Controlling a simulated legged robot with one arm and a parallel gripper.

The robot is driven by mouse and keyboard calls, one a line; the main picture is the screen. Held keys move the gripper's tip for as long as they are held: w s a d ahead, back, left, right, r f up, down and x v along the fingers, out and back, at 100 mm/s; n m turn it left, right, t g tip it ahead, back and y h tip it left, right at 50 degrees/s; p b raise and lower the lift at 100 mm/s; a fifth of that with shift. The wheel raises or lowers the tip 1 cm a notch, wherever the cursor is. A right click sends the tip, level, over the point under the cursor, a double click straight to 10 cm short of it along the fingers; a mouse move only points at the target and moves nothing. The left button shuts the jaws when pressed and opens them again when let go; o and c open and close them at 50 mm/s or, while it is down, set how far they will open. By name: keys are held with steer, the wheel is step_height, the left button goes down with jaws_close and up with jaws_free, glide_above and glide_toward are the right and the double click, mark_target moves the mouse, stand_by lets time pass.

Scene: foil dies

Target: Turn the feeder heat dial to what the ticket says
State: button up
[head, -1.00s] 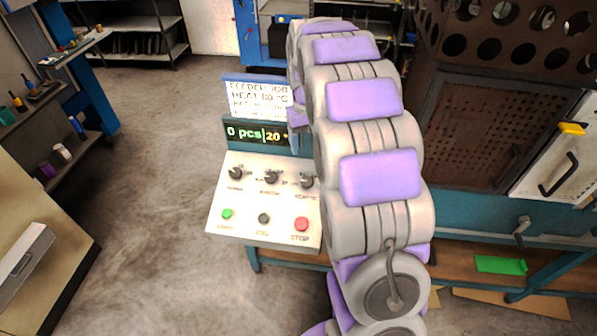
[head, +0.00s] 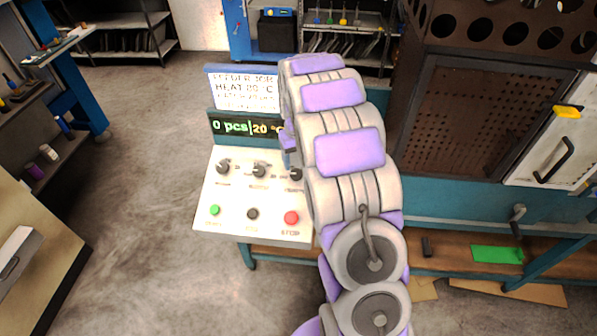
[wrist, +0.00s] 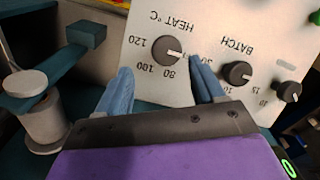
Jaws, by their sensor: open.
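The ticket (head: 243,90) stands above the panel; it seems to read heat 80 °C, with small blurred lines below. The display (head: 245,128) under it reads 0 pcs and 20 °C. The heat dial (head: 296,174) is the rightmost black dial on the white panel, close beside my arm. In the wrist view the heat dial (wrist: 166,50) appears upside down, its white pointer towards the right finger; labels 120, 100 and 80 show, others are partly covered. My gripper (wrist: 161,70) is open, its blue fingers either side of the dial and seemingly short of it. The head view hides it behind my arm.
The batch dial (wrist: 237,74) sits right of the fingers in the wrist view, with another small dial beyond. A green button (head: 215,210), a black button (head: 252,214) and a red stop button (head: 291,218) line the panel's lower part. A spool (wrist: 42,110) stands at left.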

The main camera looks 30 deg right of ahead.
mark_target(296, 172)
steer(key=f, duration=0.1)
steer(key=a+f, duration=0.1)
steer(key=f, duration=0.2)
steer(key=shift+a+f+b, duration=0.35)
steer(key=shift+b, duration=0.05)
steer(key=shift+d+f, duration=0.1)
steer(key=shift+d, duration=0.55)
steer(key=shift+c, duration=1.1)
steer(key=shift+a, duration=0.35)
steer(key=c, duration=0.5)
steer(key=shift+d, duration=0.1)
steer(key=c, duration=0.3)
